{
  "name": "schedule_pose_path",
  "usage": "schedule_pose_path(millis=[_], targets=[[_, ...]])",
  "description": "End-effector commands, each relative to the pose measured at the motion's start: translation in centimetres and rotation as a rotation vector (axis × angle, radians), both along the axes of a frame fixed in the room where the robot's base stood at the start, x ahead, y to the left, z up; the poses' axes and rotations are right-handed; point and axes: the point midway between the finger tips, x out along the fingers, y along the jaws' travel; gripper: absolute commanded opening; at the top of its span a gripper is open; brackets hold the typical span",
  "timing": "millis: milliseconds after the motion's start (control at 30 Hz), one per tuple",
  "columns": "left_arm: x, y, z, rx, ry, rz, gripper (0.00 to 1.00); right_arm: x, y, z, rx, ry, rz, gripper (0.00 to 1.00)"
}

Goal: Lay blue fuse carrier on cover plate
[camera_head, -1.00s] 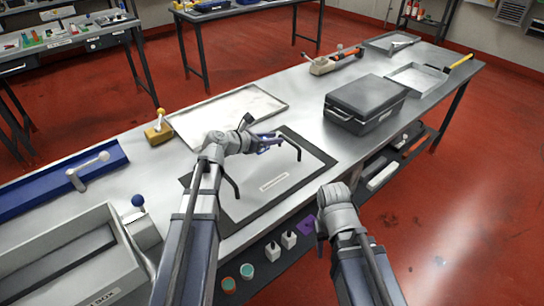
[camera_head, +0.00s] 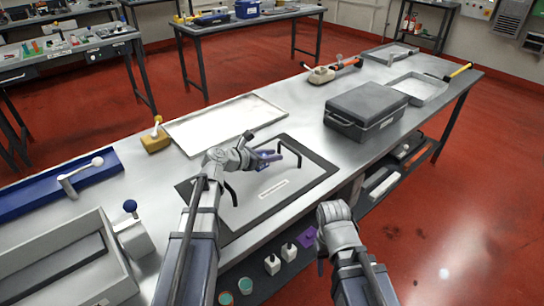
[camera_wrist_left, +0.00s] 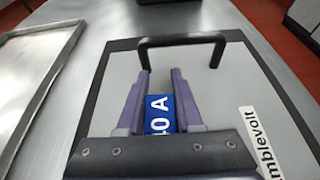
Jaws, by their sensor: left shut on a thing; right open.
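The cover plate (camera_head: 240,206) is a grey panel with a black border, two black handles and a white label, lying flat on the bench. My left gripper (camera_head: 268,157) is above it, near the far right handle. In the left wrist view the gripper's purple fingers (camera_wrist_left: 160,88) are shut on the blue fuse carrier (camera_wrist_left: 159,114), which has white lettering. The fingers and palm hide part of the carrier. I cannot tell whether it touches the plate. My right gripper (camera_head: 322,262) is open and empty in front of the bench edge, with its fingers barely visible.
A shallow tray (camera_head: 228,124) lies behind the plate, with a yellow block (camera_head: 155,140) to its left. A black case (camera_head: 366,108) stands to the right. A grey bin (camera_head: 62,262) and a blue rail (camera_head: 30,195) are at left. Bare bench separates plate and case.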

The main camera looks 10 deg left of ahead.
Motion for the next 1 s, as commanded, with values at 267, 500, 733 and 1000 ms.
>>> schedule_pose_path(millis=[267, 500, 733, 1000], targets=[[0.0, 0.0, 0.0, 0.0, 0.0, 0.0, 0.64, 0.0, 0.0, 0.0, 0.0, 0.0, 0.0, 0.49], [0.0, 0.0, 0.0, 0.0, 0.0, 0.0, 0.65, 0.0, 0.0, 0.0, 0.0, 0.0, 0.0, 0.49], [-1.7, 1.1, 1.4, -0.001, 0.001, 0.003, 0.65, 0.0, 0.0, 1.4, 0.0, 0.0, 0.0, 0.49], [-5.8, 4.3, 3.6, 0.0, 0.0, 0.003, 0.65, 0.0, 0.0, 3.6, 0.0, 0.0, 0.0, 0.49]])
